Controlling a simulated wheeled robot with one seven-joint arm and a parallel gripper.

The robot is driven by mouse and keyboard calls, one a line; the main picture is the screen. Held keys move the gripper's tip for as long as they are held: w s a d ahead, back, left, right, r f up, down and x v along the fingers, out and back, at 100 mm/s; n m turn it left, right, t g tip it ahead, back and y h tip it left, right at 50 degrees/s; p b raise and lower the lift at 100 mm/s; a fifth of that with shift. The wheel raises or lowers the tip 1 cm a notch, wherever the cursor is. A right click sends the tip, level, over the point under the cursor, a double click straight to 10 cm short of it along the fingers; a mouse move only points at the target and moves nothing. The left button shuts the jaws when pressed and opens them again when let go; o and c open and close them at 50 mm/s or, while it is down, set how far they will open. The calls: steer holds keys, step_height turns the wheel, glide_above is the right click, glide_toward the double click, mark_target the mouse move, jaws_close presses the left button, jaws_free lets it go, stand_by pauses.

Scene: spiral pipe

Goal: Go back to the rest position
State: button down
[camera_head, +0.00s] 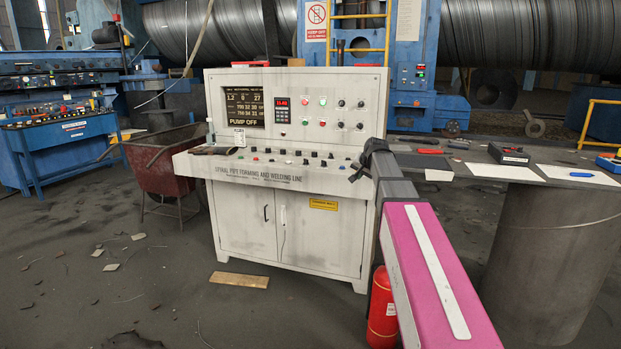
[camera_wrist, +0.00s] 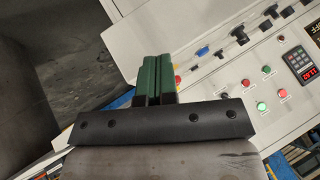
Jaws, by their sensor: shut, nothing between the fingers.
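My gripper (camera_wrist: 154,62) shows in the wrist view with its two green fingers together, shut and empty. In the head view my arm with its pink link reaches forward from the lower right. The gripper (camera_head: 364,163) is a dark shape at the arm's far end, in front of the right end of the control console (camera_head: 288,235). In the wrist view the console (camera_wrist: 205,20) lies tilted behind the fingers, with knobs, lights and a red digital display on it. I cannot tell from these views whether the fingers touch the console.
A table (camera_head: 550,178) with tools and papers stands to the right of my arm. A red fire extinguisher (camera_head: 382,310) stands beside the console. A rusty red cart (camera_head: 165,165) is at its left. A wooden board (camera_head: 239,280) lies on the floor. The floor at front left is mostly open with debris.

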steer(key=s+f+n+g+h, duration=0.2)
steer(key=s+f+n+g, duration=0.2)
steer(key=s+f, duration=2.9)
steer(key=s+g, duration=0.1)
steer(key=g, duration=0.2)
steer(key=shift+a+f+n+g+h, duration=0.15)
steer(key=shift+f+n+g+h, duration=0.15)
steer(key=shift+f+n+g, duration=0.1)
steer(key=shift+s, duration=0.1)
